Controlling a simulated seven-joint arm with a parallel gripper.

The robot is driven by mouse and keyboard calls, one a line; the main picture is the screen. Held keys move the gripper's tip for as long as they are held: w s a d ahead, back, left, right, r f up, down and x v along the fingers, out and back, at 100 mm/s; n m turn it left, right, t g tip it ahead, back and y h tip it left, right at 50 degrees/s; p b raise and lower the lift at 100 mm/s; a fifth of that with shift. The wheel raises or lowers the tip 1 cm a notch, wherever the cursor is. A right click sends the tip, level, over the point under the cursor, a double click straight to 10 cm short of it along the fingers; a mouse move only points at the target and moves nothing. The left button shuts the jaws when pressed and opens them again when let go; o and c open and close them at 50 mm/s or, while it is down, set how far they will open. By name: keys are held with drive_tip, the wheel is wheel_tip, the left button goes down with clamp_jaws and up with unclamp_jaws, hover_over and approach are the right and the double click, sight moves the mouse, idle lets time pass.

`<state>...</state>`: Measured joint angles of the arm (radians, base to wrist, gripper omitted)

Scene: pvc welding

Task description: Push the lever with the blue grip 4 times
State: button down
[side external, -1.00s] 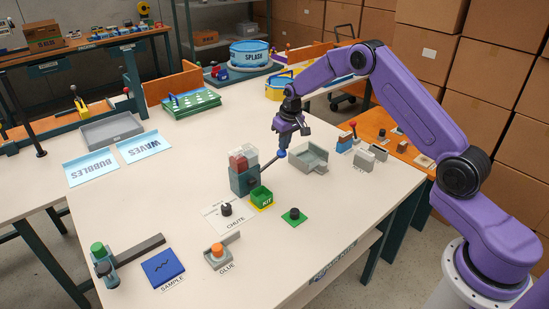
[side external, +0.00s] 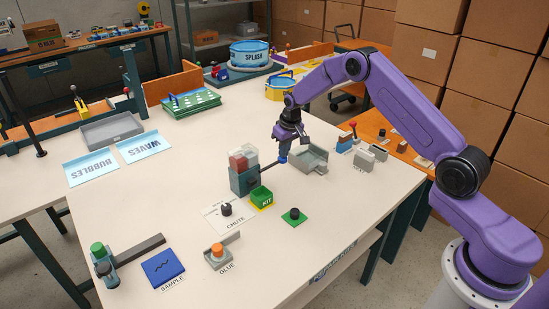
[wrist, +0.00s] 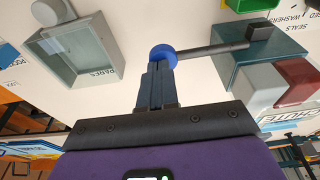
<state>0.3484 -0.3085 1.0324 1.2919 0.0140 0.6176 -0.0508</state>
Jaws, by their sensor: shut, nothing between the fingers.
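The lever's blue grip (side external: 283,160) is at the end of a dark rod that sticks out from the teal dispenser (side external: 244,180) with red and clear tops. In the wrist view the blue grip (wrist: 163,54) is right at my fingertips, and the rod (wrist: 212,49) runs right to the dispenser (wrist: 235,70). My gripper (side external: 284,151) points down just above the grip, shut and empty. Its fingers (wrist: 157,72) look to be touching the grip, partly covering it. The green KIT bin (side external: 261,198) stands in front of the dispenser.
A grey open tray (side external: 312,162) is close to the right of my gripper. A white card with a dark knob (side external: 226,209) and a green square with a dark piece (side external: 294,216) lie in front. Small fixtures (side external: 364,160) stand further right.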

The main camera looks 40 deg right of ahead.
drive_tip(key=shift+f, duration=1.4)
drive_tip(key=shift+r, duration=4.15)
wheel_tip(320, 180, up, 5)
drive_tip(key=shift+f, duration=3.05)
